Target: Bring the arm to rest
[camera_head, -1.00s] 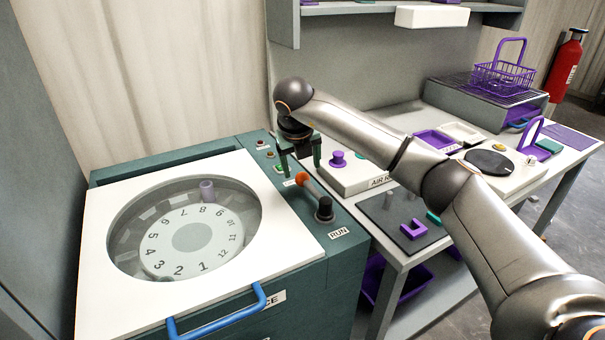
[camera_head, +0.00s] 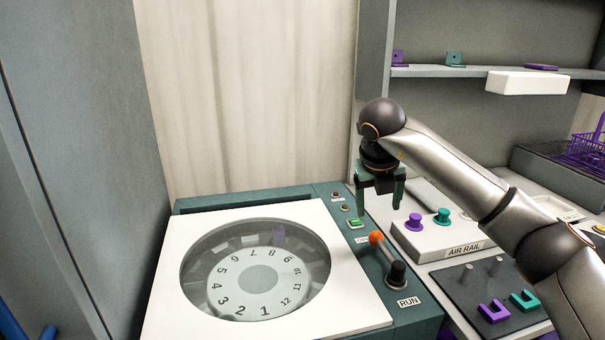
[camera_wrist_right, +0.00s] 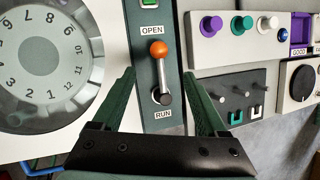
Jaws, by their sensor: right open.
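My right arm reaches in from the right in the head view. Its green-fingered gripper (camera_head: 381,205) points down, open and empty, above the lever on the machine's side panel. The lever has an orange knob (camera_head: 376,238) and a black base (camera_head: 397,274) beside the RUN label. In the right wrist view the open fingers (camera_wrist_right: 159,76) frame the lever from above, with no contact visible. The orange knob (camera_wrist_right: 158,48) lies by the OPEN label. My left gripper is not in view.
A white-topped machine (camera_head: 350,305) with a round window over a numbered dial (camera_head: 257,280) stands left of the gripper. The AIR RAIL block (camera_head: 437,240) with purple and teal knobs sits right. A grey cabinet (camera_head: 75,150) stands far left; a shelf (camera_head: 440,72) is above.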

